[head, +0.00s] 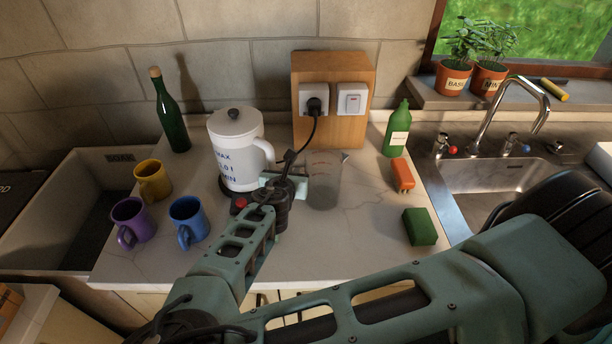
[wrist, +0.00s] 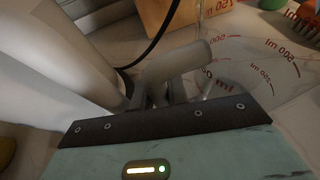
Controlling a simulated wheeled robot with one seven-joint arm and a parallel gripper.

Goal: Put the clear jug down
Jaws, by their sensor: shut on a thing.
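The clear jug (head: 325,185) with red markings is upright at the middle of the counter, in front of the wooden socket block. Its base is on or very close to the worktop; I cannot tell which. My gripper (head: 297,184) is at the jug's left side, shut on its handle. In the wrist view the jug (wrist: 262,72) lies beyond my gripper (wrist: 165,92), with red "500 ml" marks on its wall. The fingertips are partly hidden behind the dark gripper edge.
A white kettle (head: 235,150) stands close left of my gripper, its cord running to the socket block (head: 333,125). Purple (head: 132,220), blue (head: 188,218) and yellow (head: 152,181) mugs stand left. A green bottle (head: 397,130), orange brush (head: 402,174) and green sponge (head: 419,226) are right, before the sink.

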